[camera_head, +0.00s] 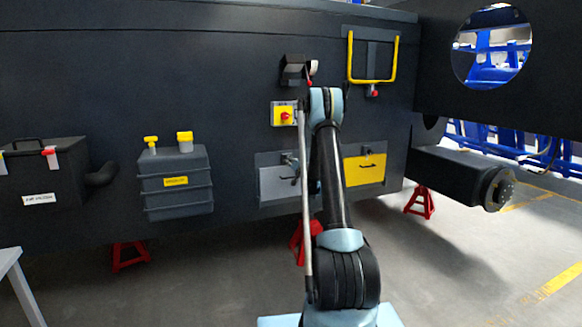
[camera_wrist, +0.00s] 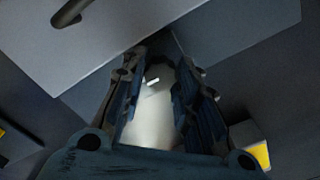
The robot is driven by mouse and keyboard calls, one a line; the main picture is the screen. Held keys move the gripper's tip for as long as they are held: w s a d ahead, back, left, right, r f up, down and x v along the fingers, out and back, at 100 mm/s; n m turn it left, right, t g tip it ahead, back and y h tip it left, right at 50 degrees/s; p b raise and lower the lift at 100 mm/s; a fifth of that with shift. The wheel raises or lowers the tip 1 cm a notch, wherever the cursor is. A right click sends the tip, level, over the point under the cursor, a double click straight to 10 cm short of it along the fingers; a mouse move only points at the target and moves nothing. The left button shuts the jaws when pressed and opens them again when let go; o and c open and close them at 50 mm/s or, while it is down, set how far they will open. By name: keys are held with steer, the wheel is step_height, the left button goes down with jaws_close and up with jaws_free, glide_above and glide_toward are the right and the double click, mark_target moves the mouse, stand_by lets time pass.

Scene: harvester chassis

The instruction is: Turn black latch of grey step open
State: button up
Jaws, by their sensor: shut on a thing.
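The grey step (camera_head: 278,187) is a flat grey panel low on the dark chassis, partly covered by my arm. In the wrist view its grey face (camera_wrist: 85,65) fills the upper left, with a dark bar handle (camera_wrist: 72,12) at the top. My gripper (camera_wrist: 160,68) is at the edge of this face, its two fingers on either side of a small dark piece that looks like the black latch (camera_wrist: 160,58). It is shut on this piece. The latch is mostly in shadow and its angle is hard to read. In the head view I cannot clearly make out my gripper.
A yellow step panel (camera_head: 365,169) is right of my arm. Above are a yellow box with a red knob (camera_head: 284,114) and a yellow U-shaped bar (camera_head: 372,80). A ribbed dark tank (camera_head: 178,185) stands left. Red stands (camera_head: 420,203) are below; floor is clear at right.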

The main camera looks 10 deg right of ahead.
steer(key=shift+d, duration=0.25)
steer(key=o, duration=0.9)
steer(key=shift+o, duration=0.8)
steer(key=shift+a, duration=0.1)
steer(key=shift+s, duration=0.1)
steer(key=v, duration=1.1)
steer(key=shift+s, duration=0.35)
steer(key=shift+f, duration=0.1)
